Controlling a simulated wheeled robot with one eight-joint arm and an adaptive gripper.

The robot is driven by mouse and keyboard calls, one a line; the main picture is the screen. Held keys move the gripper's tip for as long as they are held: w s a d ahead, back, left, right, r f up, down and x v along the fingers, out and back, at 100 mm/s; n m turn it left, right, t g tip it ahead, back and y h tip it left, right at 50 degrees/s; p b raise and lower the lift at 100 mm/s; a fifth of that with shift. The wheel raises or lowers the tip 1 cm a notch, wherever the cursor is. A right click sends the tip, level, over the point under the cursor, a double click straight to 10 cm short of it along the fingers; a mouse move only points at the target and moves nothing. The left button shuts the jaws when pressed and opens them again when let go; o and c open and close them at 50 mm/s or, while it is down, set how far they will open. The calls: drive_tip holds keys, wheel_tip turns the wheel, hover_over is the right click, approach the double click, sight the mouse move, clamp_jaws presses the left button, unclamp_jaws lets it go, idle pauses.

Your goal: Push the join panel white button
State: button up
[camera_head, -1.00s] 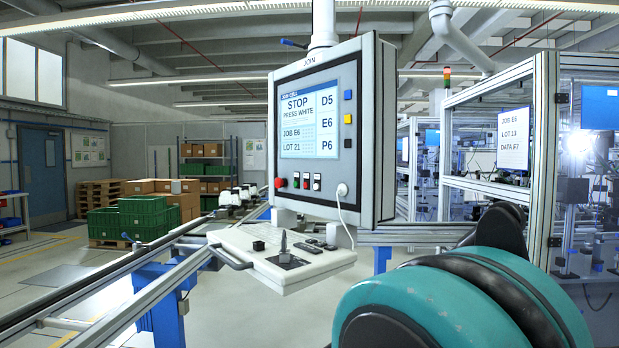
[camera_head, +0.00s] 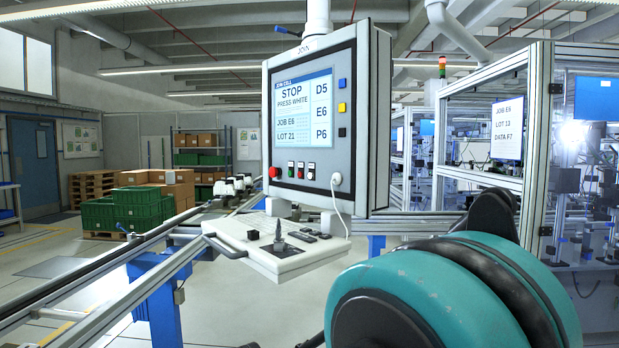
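The join panel (camera_head: 362,150) is a grey box hung from a white post, with a lit screen (camera_head: 305,95) reading "STOP PRESS WHITE". Below the screen is a row of small buttons: a green one (camera_head: 291,169), a red one (camera_head: 301,170) and the white button (camera_head: 311,171) in a dark surround at the right end. A round red knob (camera_head: 274,172) sits at the panel's lower left corner. A white cable plug (camera_head: 336,179) is right of the row. My gripper is not in view; only teal and black parts of my arm show at lower right.
Blue, yellow and black buttons line the panel's right side. A white shelf (camera_head: 290,262) with a joystick juts out below. Rails (camera_head: 150,287) run along the left. A framed cell (camera_head: 535,150) stands at right. Green crates (camera_head: 128,210) stand far left.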

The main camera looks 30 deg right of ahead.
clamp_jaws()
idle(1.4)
